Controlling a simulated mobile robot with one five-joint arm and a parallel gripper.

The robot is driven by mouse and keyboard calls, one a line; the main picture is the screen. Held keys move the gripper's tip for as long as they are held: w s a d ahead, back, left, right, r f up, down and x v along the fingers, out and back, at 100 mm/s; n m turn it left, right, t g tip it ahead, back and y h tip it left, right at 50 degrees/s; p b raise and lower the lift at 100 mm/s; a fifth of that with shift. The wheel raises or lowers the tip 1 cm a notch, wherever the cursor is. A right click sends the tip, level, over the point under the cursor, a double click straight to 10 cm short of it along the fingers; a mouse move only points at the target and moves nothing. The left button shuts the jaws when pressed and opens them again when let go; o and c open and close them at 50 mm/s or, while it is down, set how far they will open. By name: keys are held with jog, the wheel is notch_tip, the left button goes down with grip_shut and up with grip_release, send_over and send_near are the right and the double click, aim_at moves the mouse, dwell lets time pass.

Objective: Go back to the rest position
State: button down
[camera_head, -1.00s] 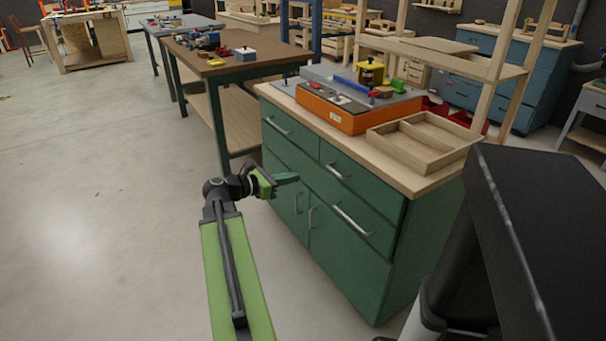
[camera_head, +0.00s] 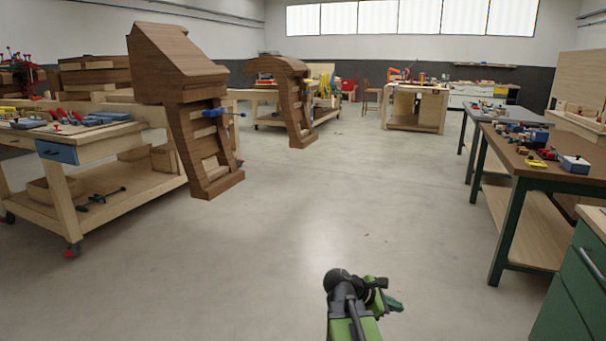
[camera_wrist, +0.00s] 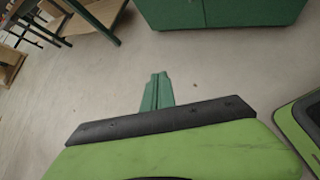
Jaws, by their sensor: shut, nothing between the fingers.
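My gripper (camera_head: 394,304) is at the bottom of the head view, right of centre, above the bare concrete floor. In the wrist view its green fingers (camera_wrist: 157,92) are together, with nothing between them. It touches no furniture. Part of my green arm shows below it in the head view.
A green cabinet (camera_head: 575,300) stands at the lower right. A brown-topped workbench (camera_head: 545,172) with tools is behind it. The floor (camera_head: 330,220) between is clear.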

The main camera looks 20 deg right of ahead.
jog(key=a+f+m+y, duration=0.3)
jog(key=a+m+y, duration=0.15)
jog(key=a, duration=0.65)
jog(key=w+a+f+m+y, duration=0.1)
jog(key=a+f+m+y, duration=0.3)
jog(key=a, duration=0.8)
jog(key=a+f+m+y, duration=0.25)
jog(key=a+m, duration=0.25)
jog(key=a, duration=0.6)
notch_tip(320, 180, up, 31)
jog(key=p, duration=3.1)
jog(key=shift+w+a+t, duration=0.2)
jog(key=shift+a+t, duration=0.05)
jog(key=shift+t, duration=0.05)
